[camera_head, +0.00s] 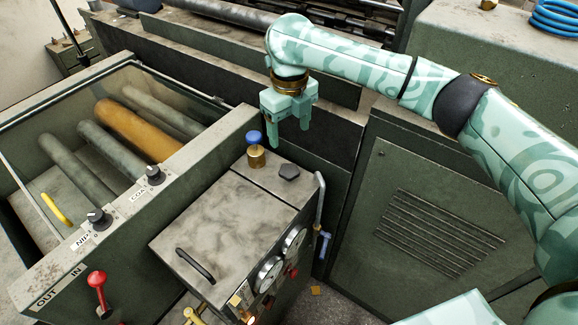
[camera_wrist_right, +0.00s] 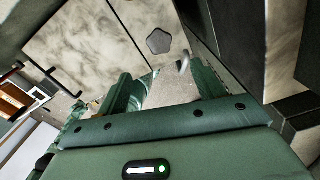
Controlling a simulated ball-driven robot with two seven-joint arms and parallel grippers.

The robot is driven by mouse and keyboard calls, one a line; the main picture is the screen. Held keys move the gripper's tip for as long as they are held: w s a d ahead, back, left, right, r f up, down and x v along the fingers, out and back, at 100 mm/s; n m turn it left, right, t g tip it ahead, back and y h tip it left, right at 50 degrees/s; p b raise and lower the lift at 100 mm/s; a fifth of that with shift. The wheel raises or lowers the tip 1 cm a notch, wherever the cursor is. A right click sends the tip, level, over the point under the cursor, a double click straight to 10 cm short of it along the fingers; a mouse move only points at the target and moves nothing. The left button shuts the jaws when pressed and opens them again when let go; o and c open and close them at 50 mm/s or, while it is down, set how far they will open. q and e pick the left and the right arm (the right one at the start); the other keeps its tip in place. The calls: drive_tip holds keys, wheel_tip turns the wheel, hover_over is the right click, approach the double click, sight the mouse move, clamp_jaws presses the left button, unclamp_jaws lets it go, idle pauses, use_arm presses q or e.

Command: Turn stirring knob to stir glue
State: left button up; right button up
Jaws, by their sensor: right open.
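A dark five-sided knob (camera_head: 289,172) sits on the mottled top of a metal box (camera_head: 225,213). The knob also shows in the right wrist view (camera_wrist_right: 158,41), ahead of the fingers. A blue-topped brass fitting (camera_head: 255,148) stands beside it on the box. I cannot tell which of the two is the stirring knob; no glue is visible. My right gripper (camera_head: 289,134) is open and empty, pointing down near the box's back edge. Its fingers show apart in the right wrist view (camera_wrist_right: 165,88). It appears apart from both fittings. My left gripper is out of view.
A black handle (camera_head: 195,266) lies across the box top. Gauges (camera_head: 269,274) and a pipe (camera_head: 320,215) are on the box's side. A roller machine with black dials (camera_head: 98,219) and a red lever (camera_head: 97,280) stands left. A vented cabinet (camera_head: 410,215) stands right.

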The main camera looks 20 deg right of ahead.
sight(289, 170)
wheel_tip(289, 170, down, 12)
drive_tip(key=b, duration=0.3)
drive_tip(key=shift+f, duration=0.2)
drive_tip(key=c, duration=1)
